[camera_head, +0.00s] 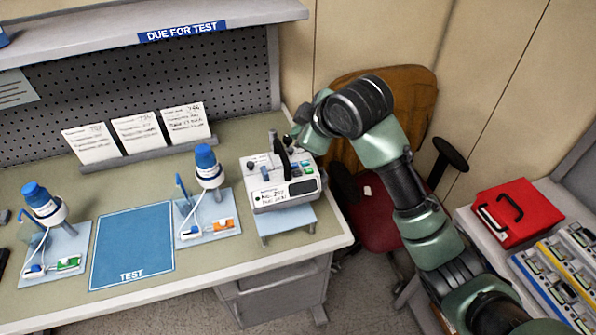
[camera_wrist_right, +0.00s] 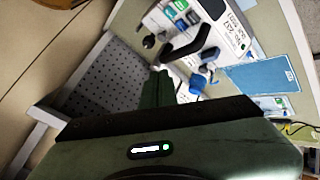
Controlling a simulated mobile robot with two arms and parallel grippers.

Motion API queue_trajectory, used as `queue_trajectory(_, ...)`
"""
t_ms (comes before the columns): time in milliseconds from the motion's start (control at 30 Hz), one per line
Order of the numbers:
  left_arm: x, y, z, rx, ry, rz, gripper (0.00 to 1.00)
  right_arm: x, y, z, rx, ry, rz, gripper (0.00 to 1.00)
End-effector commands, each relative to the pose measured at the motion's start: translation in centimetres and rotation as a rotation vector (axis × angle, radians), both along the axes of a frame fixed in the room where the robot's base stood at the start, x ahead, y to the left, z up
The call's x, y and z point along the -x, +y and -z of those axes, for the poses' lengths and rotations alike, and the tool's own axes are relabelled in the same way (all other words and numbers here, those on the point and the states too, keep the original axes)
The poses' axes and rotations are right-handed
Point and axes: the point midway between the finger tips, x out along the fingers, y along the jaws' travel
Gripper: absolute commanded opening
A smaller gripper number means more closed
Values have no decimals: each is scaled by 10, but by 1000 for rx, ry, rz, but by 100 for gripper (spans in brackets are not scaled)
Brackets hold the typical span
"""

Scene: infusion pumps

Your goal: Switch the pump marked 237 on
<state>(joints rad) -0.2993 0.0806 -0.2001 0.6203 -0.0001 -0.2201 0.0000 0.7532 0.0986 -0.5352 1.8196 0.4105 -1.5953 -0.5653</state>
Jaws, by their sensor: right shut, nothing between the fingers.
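A white pump (camera_head: 270,196) stands on a small light-blue stand near the right end of the bench. Its front label looks like 237 in the right wrist view (camera_wrist_right: 231,32). It has a dark handle on top, and green and blue buttons and a dark display on its sloped face. My right gripper (camera_head: 291,143) is shut and empty, behind and above the pump's top; its fingers (camera_wrist_right: 157,86) show near the handle in the wrist view. I cannot tell whether they touch the pump. My left gripper is out of view.
Written cards (camera_head: 138,132) lean at the back pegboard. A chair (camera_head: 385,215) and a side table with a red case (camera_head: 518,211) are at right.

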Motion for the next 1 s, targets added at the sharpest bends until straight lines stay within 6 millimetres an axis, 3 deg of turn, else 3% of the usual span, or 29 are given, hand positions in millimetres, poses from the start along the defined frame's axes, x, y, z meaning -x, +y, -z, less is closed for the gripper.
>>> queue_trajectory(367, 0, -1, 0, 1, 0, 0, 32, 0, 0, 5, -1, 3, 1, 0)
queue_trajectory(833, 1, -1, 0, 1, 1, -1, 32, 2, 0, 66, -1, 5, 1, 0)
queue_trajectory(1000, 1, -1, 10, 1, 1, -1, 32, 1, 0, 83, 0, 2, 1, 0)
